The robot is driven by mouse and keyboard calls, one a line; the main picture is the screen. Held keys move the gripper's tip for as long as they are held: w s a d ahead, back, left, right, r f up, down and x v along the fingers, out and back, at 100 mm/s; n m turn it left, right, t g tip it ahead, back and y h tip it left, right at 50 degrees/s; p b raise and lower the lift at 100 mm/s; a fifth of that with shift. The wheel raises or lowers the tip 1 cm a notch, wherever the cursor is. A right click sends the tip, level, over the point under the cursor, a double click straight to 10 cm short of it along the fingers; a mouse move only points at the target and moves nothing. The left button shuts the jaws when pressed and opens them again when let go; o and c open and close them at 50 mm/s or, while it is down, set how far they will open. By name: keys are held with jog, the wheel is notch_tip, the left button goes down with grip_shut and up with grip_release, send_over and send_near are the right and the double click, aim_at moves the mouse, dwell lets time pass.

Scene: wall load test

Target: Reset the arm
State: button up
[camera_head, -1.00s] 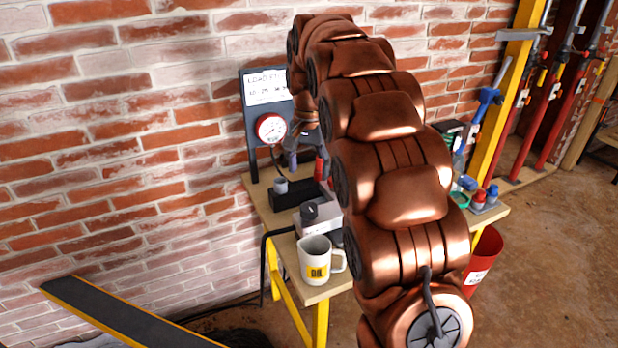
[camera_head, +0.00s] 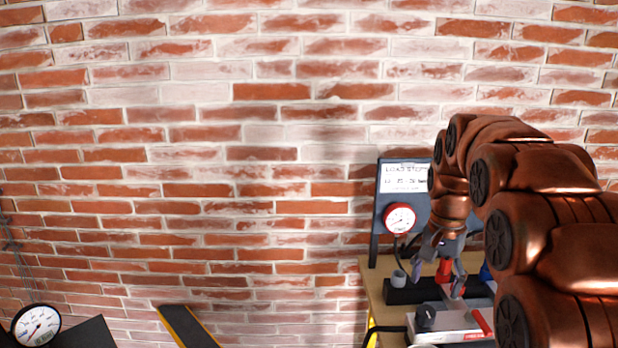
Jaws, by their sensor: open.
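My copper-coloured arm reaches in from the right side and bends down over a workbench (camera_head: 376,289) against the brick wall. My gripper (camera_head: 438,277) hangs above the bench top, with its fingers pointing down and spread apart. A red object (camera_head: 444,270) shows between the fingers; I cannot tell whether it is between them or behind them. A black block with a grey cylinder (camera_head: 399,277) on it sits just left of and below the gripper.
A dark panel with a white sign (camera_head: 404,178) and a red-rimmed gauge (camera_head: 400,219) stands behind the gripper. A pale box with a black knob (camera_head: 425,317) is in front. A larger gauge (camera_head: 37,325) and a black-yellow beam (camera_head: 186,327) are lower left.

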jog(key=s+a+f+n+p, duration=0.1)
jog(key=s+a+n+p, duration=0.2)
jog(key=s, duration=1.3)
jog(key=s+a+f+n+g+p, duration=0.1)
jog(key=s+a+n+p, duration=0.2)
jog(key=s, duration=1.3)
jog(key=shift+s+a+f+n+g, duration=0.2)
jog(key=shift+a+f+n+g, duration=0.15)
jog(key=shift+a+n, duration=0.75)
